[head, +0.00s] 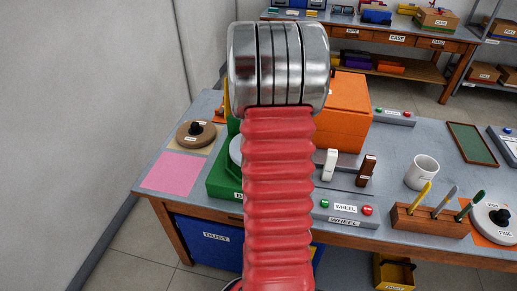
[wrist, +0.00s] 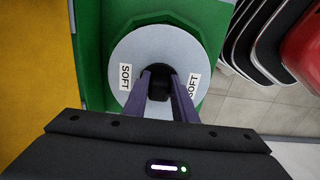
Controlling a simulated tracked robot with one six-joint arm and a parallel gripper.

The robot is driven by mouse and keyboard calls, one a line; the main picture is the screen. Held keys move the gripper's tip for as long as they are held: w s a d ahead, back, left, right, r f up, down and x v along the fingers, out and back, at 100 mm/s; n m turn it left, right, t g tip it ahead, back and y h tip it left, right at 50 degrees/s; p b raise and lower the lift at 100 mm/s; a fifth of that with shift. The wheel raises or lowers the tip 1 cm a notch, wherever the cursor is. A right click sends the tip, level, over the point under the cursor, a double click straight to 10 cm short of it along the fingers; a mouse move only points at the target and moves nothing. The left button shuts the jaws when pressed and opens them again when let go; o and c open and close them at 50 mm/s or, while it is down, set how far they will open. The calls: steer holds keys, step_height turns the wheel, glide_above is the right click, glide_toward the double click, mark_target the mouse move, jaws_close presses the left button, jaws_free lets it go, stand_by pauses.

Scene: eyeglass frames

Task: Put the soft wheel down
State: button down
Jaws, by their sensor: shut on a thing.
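The soft wheel (wrist: 135,50) is a pale grey disc with two SOFT labels and a dark centre knob. My gripper (wrist: 158,88) is shut on that knob in the wrist view. The wheel is over a green holder (wrist: 88,55); I cannot tell if it rests on it. In the head view, a pale edge of the wheel (head: 235,150) shows beside my red arm, at the green holder (head: 222,182). My arm hides the gripper and most of the wheel there.
A brown wheel (head: 196,134) lies on a tan mat at the table's left, behind an empty pink mat (head: 176,173). A FINE wheel (head: 489,218) is on an orange mat at right. An orange box (head: 345,110), WHEEL button panel (head: 345,208), mug (head: 421,173) and pen block (head: 430,222) stand nearby.

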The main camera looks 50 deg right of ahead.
steer(key=shift+f, duration=2.5)
steer(key=shift+f, duration=0.1)
steer(key=c, duration=1.5)
jaws_free()
steer(key=shift+o, duration=0.2)
step_height(320, 180, up, 12)
steer(key=shift+r, duration=0.15)
